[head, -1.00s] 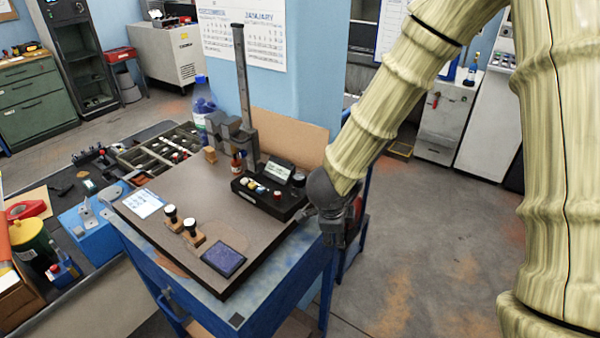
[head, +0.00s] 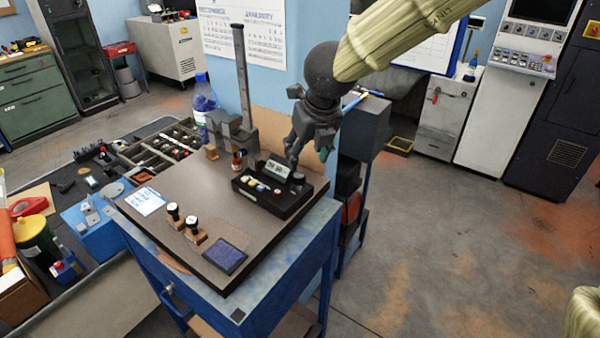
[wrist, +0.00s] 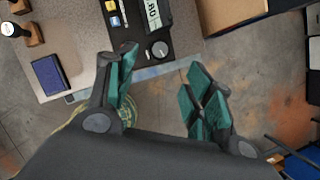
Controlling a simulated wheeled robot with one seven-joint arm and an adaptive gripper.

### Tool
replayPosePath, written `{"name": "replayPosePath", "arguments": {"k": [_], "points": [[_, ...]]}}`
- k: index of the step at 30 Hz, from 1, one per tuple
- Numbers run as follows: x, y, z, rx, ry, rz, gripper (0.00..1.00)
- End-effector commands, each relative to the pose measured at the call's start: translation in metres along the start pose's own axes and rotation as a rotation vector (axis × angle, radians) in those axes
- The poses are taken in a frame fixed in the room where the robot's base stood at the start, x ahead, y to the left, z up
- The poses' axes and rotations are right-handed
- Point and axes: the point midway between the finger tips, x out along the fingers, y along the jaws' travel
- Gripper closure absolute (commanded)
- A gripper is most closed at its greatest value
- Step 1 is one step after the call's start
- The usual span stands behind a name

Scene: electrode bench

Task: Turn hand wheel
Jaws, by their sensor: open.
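A black control box (head: 268,192) with a small display and coloured buttons sits on the brown board of the bench. A round dark knob (head: 297,178) at its right end looks like the hand wheel. In the wrist view the knob (wrist: 160,49) has a pale top face and lies just beyond the fingertips, between their lines. My gripper (head: 309,161) is open and empty, pointing down above the box's right end. In the wrist view its green-padded fingers (wrist: 161,67) stand wide apart. I see no contact with the knob.
Two stamps (head: 182,221) and a dark blue pad (head: 225,257) lie on the board's front. A grey metal stand (head: 241,85) rises behind the box. A dark grey box (head: 364,130) stands right of the bench. The floor (head: 440,260) at the right is clear.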

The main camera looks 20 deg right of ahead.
Motion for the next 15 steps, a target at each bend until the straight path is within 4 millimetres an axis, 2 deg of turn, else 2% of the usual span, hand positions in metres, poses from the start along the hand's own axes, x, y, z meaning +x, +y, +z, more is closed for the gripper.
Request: {"name": "replayPosePath", "arguments": {"k": [15], "points": [[0.063, 0.0, -0.001, -0.006, 0.002, -0.003, 0.48]]}}
